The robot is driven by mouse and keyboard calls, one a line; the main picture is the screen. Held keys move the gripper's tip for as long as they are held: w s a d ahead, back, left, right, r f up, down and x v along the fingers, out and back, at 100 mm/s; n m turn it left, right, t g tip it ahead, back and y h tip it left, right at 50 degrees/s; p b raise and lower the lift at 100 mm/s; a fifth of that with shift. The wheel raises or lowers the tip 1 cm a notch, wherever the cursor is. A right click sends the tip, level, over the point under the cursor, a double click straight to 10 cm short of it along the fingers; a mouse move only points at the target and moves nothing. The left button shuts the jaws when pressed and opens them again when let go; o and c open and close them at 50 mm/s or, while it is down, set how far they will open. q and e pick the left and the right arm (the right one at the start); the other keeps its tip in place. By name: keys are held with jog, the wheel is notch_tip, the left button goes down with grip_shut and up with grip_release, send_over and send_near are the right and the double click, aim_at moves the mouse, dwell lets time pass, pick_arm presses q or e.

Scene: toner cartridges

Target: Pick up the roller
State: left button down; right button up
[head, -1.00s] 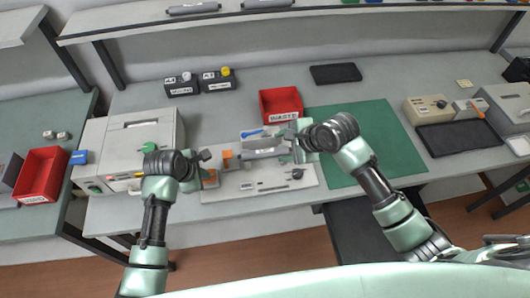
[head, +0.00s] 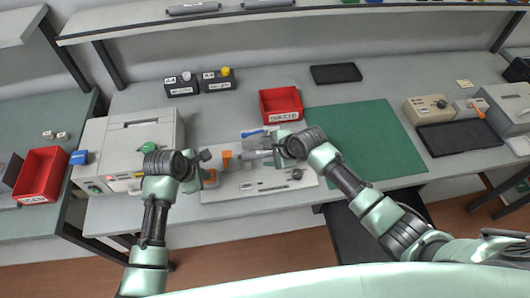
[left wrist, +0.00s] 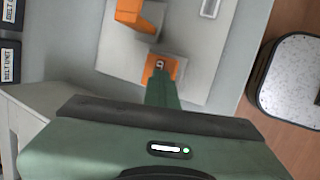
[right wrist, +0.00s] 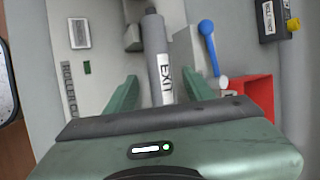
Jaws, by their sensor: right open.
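The roller (right wrist: 154,48) is a grey cylinder with a white band lettered EXIT, lying along the fixture plate. My right gripper (right wrist: 163,88) is open, with one finger on each side of the roller's near part; I cannot tell whether they touch it. In the head view my right gripper (head: 279,153) covers the roller's right part, and its left part (head: 256,154) shows. My left gripper (left wrist: 162,88) has its fingers together, close to an orange block (left wrist: 160,66) at the plate's left side. No object shows between them.
The light fixture plate (head: 240,187) lies on the bench. A printer (head: 131,150) stands left. The green mat (head: 365,140) on the right is clear.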

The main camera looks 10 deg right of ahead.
aim_at(268, 154)
pick_arm(q)
jog(key=shift+s, duration=0.1)
jog(key=shift+f, duration=0.1)
pick_arm(e)
grip_shut()
jog(key=shift+r, duration=0.1)
notch_tip(268, 154, up, 10)
dwell(0.4)
